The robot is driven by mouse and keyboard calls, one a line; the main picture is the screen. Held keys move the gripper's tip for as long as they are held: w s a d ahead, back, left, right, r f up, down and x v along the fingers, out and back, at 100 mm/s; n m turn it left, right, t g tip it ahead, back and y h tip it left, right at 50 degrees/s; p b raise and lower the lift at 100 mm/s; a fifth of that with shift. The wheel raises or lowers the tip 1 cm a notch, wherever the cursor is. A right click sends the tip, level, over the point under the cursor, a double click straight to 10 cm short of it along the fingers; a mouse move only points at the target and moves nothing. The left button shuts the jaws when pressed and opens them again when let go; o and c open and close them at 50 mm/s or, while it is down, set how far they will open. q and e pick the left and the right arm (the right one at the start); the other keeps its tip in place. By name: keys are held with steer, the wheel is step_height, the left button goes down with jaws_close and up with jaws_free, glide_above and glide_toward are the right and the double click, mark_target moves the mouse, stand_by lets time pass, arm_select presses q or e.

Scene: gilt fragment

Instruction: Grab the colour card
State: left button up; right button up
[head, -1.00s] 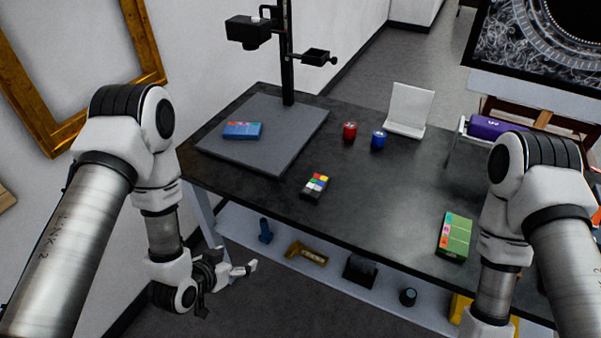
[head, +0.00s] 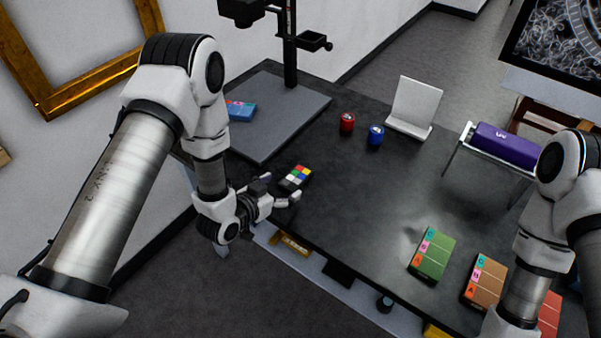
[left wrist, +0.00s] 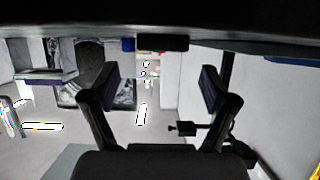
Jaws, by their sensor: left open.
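The colour card (head: 298,174), a small dark block with bright coloured squares on top, lies on the black table near its front edge. My left gripper (head: 282,189) is open at that edge, its fingers pointing toward the card and very close to its near end. Whether a finger touches it I cannot tell. In the left wrist view, which looks upside down, a dark block that appears to be the card (left wrist: 163,43) shows between and beyond the open fingers (left wrist: 160,80). My right gripper is out of view; only its arm shows at lower right.
A grey stand base (head: 268,137) with a blue box (head: 241,111) is behind left. Green (head: 433,254) and orange (head: 484,280) boxes lie right. The table's middle is clear.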

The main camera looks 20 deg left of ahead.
mark_target(293, 180)
arm_select(q)
steer(key=p+x, duration=0.1)
steer(key=x, duration=0.1)
steer(key=shift+w+d+f+p, duration=0.1)
steer(key=shift+w+p, duration=0.2)
steer(key=shift+w, duration=0.1)
steer(key=x, duration=0.2)
steer(key=shift+w+f, duration=0.15)
steer(key=shift+f, duration=0.2)
steer(key=shift+r, duration=0.1)
steer(key=c, duration=1.2)
steer(key=shift+c, duration=0.2)
steer(key=shift+r, duration=0.1)
